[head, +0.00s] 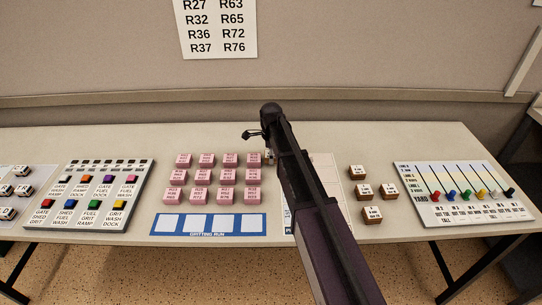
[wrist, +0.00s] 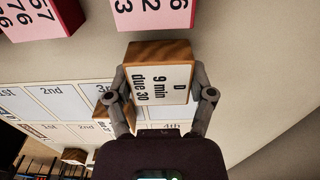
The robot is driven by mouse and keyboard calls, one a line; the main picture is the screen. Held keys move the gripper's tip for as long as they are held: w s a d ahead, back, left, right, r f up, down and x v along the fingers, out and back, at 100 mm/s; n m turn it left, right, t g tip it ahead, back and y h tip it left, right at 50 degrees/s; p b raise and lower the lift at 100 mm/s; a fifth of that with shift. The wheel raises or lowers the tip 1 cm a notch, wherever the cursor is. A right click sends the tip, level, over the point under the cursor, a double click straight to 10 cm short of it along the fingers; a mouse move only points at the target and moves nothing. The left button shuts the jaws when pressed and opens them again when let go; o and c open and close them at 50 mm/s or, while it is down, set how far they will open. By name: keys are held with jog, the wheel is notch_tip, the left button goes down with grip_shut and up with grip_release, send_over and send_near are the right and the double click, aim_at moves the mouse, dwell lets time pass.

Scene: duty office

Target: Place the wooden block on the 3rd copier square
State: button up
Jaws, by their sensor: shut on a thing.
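My gripper (wrist: 159,80) is shut on a wooden block (wrist: 157,53) whose white label reads "D, 9 min, due 30". One finger is on each side of the block. Below it in the wrist view lies a sheet (wrist: 60,117) with rows of pale squares marked 1st, 2nd, 3rd and 4th. The upper row's 3rd square is partly covered by the block and a finger. I cannot read which row is the copier's. In the head view my arm hides most of the sheet (head: 327,170) and the held block.
Another wooden block (wrist: 104,115) shows beside the left finger. Several wooden blocks (head: 363,191) stand right of the sheet in the head view. Pink blocks (head: 200,194) and a blue gritting strip (head: 160,225) are left. A yard board (head: 470,211) is at right.

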notch_tip(320, 180, up, 2)
jog(key=shift+p, duration=0.7)
jog(key=s+d, duration=0.1)
jog(key=s, duration=0.4)
jog(key=s+r+p, duration=0.1)
jog(key=s, duration=0.4)
jog(key=s+d, duration=0.1)
jog(key=s, duration=0.5)
jog(key=shift+d+r, duration=0.2)
jog(key=shift+d, duration=0.1)
jog(key=s+d, duration=0.2)
jog(key=d, duration=0.3)
jog(key=s+d, duration=0.3)
jog(key=d, duration=0.2)
jog(key=s+d, duration=0.2)
jog(key=d, duration=0.4)
jog(key=shift+s+r+p, duration=0.15)
jog(key=shift+s+p, duration=0.2)
jog(key=shift+w, duration=0.1)
jog(key=w, duration=0.4)
jog(key=w+d+f+b, duration=0.1)
jog(key=w, duration=0.9)
jog(key=shift+w+d+f, duration=0.2)
jog(key=shift+w+d, duration=0.05)
